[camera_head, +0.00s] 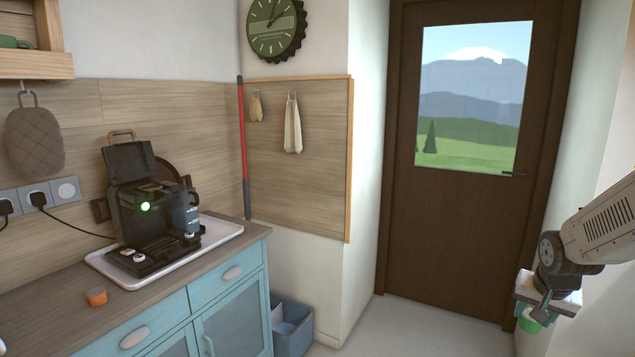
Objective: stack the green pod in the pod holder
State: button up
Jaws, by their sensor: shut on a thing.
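My gripper (540,311) is at the lower right, away from the counter. It is shut on the green pod (530,322), which shows as a small green piece below the fingers. The rest of the pod is hidden by the gripper. I cannot make out a separate pod holder for certain. A black coffee machine (150,212) with its lid raised and a green light stands on the counter at the left, far from my gripper.
The machine stands on a white tray (225,232) on the wooden counter (50,318). An orange pod (96,297) lies in front of the tray. A blue-grey bin (293,335) stands on the floor beside the blue cabinet (232,315). A brown door (450,235) closes the back.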

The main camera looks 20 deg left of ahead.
aim_at(151, 192)
jog(key=i, duration=1.45)
jog(key=u, duration=0.8)
jog(key=i, duration=1.45)
jog(key=u, duration=0.9)
